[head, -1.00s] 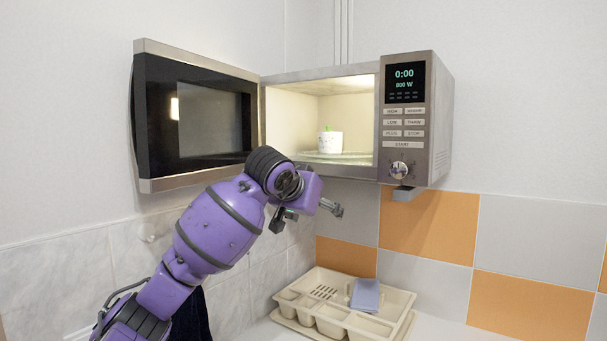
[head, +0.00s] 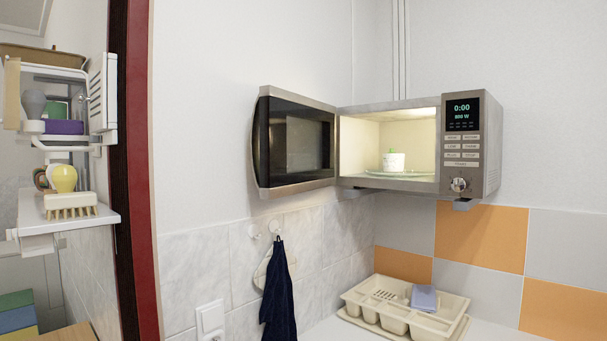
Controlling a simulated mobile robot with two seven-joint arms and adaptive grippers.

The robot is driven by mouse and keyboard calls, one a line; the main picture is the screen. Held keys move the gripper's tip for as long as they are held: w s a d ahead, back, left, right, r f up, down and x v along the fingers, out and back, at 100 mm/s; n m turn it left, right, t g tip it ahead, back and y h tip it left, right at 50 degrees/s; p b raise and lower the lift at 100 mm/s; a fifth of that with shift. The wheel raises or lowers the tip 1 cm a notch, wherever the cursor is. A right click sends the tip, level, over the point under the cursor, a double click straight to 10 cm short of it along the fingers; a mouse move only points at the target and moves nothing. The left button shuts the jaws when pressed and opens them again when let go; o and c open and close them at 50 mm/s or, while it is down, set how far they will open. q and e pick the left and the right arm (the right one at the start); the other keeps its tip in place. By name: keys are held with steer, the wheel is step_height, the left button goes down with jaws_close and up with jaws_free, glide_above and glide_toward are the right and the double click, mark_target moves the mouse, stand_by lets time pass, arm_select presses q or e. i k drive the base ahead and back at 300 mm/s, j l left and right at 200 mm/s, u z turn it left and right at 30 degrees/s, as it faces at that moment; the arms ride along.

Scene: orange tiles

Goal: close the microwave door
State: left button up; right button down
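The microwave (head: 487,140) is mounted on the wall in the corner, right of centre in the head view. Its dark door (head: 293,147) stands wide open, swung out to the left from its left-hand hinge. The lit cavity (head: 420,138) is open to view. A white cup (head: 393,162) with something green at its top stands on the glass turntable inside. The display reads 0:00 and 800 W. Neither of my grippers is in the picture.
A beige cutlery tray (head: 403,314) with a blue-grey item (head: 424,298) lies on the counter below. A dark cloth (head: 278,295) hangs from a wall hook. A red door frame (head: 141,170) and a shelf (head: 68,220) holding a brush are at left. The space before the microwave looks clear.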

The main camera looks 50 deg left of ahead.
mark_target(272, 106)
steer(key=k+j, duration=0.1)
steer(key=j, duration=0.3)
steer(key=k+j, duration=0.15)
steer(key=j, duration=0.25)
steer(key=k+j, duration=0.1)
steer(key=j, duration=0.25)
steer(key=k+j+u, duration=0.1)
steer(key=j, duration=0.3)
steer(key=k+j, duration=0.15)
steer(key=j, duration=0.25)
steer(key=i+j+u, duration=0.1)
steer(key=j, duration=0.95)
